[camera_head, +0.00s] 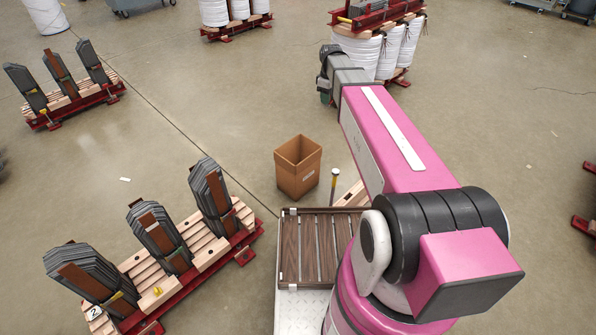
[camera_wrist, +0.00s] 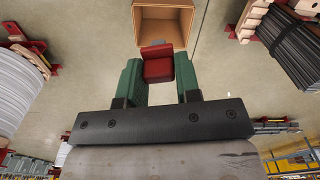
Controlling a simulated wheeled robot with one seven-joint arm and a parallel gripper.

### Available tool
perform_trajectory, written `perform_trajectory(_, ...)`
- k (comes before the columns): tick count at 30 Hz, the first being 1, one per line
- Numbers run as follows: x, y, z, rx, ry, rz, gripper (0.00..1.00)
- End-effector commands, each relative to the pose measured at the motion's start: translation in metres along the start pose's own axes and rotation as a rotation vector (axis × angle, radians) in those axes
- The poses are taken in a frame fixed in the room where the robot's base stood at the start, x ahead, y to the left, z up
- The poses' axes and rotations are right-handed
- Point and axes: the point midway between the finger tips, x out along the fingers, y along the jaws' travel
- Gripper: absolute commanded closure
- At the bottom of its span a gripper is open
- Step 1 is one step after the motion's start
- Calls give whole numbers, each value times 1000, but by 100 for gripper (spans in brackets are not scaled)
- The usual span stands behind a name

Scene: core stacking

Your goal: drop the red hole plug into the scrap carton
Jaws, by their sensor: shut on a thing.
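The red hole plug (camera_wrist: 158,68) is held between the two green fingers of my gripper (camera_wrist: 160,75) in the wrist view. My gripper is shut on it. The scrap carton (camera_wrist: 164,25) is open-topped brown cardboard and shows just beyond the plug in the wrist view, with the plug overlapping its lower edge. In the head view the carton (camera_head: 298,167) stands on the floor near the middle. My arm reaches away from the body there, and its far end is up and to the right of the carton. The plug cannot be made out in the head view.
A red-and-wood rack (camera_head: 205,255) with stacked dark sheets stands left of the carton. White rolls (camera_head: 392,50) stand behind my arm. Open floor (camera_head: 220,100) lies behind the carton.

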Motion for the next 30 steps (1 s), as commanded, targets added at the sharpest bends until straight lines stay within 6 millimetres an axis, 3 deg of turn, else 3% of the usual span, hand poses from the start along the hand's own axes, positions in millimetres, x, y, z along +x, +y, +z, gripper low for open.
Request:
perform_trajectory(1,23,10,-17,-98,-3,-4,92)
perform_trajectory(9,138,27,-80,-674,-2,-5,92)
perform_trajectory(15,221,29,-116,-1056,-1,-3,92)
perform_trajectory(18,251,27,-126,-1192,0,-2,92)
perform_trajectory(24,280,24,-135,-1333,0,0,92)
perform_trajectory(30,288,23,-136,-1350,0,0,92)
